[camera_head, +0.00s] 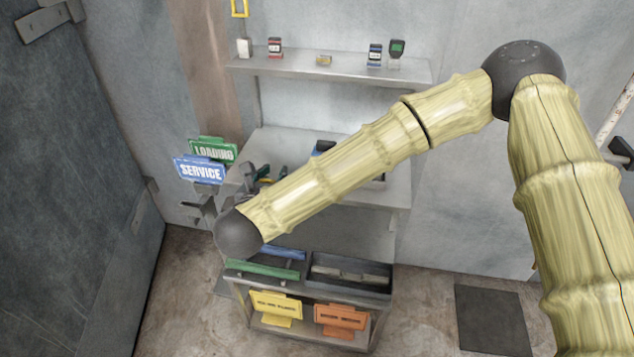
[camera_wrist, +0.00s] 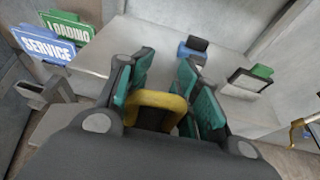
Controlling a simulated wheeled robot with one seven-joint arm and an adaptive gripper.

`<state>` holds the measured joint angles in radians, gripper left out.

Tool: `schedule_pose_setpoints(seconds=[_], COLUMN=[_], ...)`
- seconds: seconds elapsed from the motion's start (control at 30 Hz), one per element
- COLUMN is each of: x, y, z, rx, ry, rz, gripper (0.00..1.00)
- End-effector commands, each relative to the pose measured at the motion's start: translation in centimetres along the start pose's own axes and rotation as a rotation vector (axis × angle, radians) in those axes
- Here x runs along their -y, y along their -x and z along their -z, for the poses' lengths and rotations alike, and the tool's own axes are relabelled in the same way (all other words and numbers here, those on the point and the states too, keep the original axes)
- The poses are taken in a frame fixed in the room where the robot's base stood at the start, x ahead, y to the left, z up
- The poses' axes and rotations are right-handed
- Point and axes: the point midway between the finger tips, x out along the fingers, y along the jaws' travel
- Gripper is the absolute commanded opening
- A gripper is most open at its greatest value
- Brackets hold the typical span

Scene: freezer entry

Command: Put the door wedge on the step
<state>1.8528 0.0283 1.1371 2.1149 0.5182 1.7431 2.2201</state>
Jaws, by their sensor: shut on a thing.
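My gripper (camera_wrist: 166,72) is shut on a yellow piece (camera_wrist: 162,99) with a dark brown middle, seen between the green-padded fingers in the wrist view. It may be the door wedge; its full shape is hidden. In the head view my gripper (camera_head: 264,178) is partly hidden behind my arm, at the left end of the middle shelf (camera_head: 276,140). The wrist view shows this grey shelf (camera_wrist: 150,58) beyond the fingers. I cannot tell which surface is the step.
Blue SERVICE (camera_head: 200,170) and green LOADING (camera_head: 213,150) signs stand left of my gripper. A blue and black item (camera_wrist: 193,50) and a green-topped item (camera_wrist: 248,80) sit on the shelf. Below are a dark tray (camera_head: 350,283), a yellow sign (camera_head: 276,305) and an orange sign (camera_head: 340,317).

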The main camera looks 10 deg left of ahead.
Motion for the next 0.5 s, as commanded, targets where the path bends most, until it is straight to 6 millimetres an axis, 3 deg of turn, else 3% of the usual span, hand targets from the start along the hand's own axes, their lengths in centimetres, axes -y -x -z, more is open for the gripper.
schedule_pose_setpoints(seconds=[0.17, 0.5], x=[-1.0, -0.1], y=[0.0, -6.1], z=[-0.2, -1.7], rx=[0.004, 0.005], ry=[0.001, -0.001], rz=[-0.002, 0.001], gripper=[0.0, 0.0])
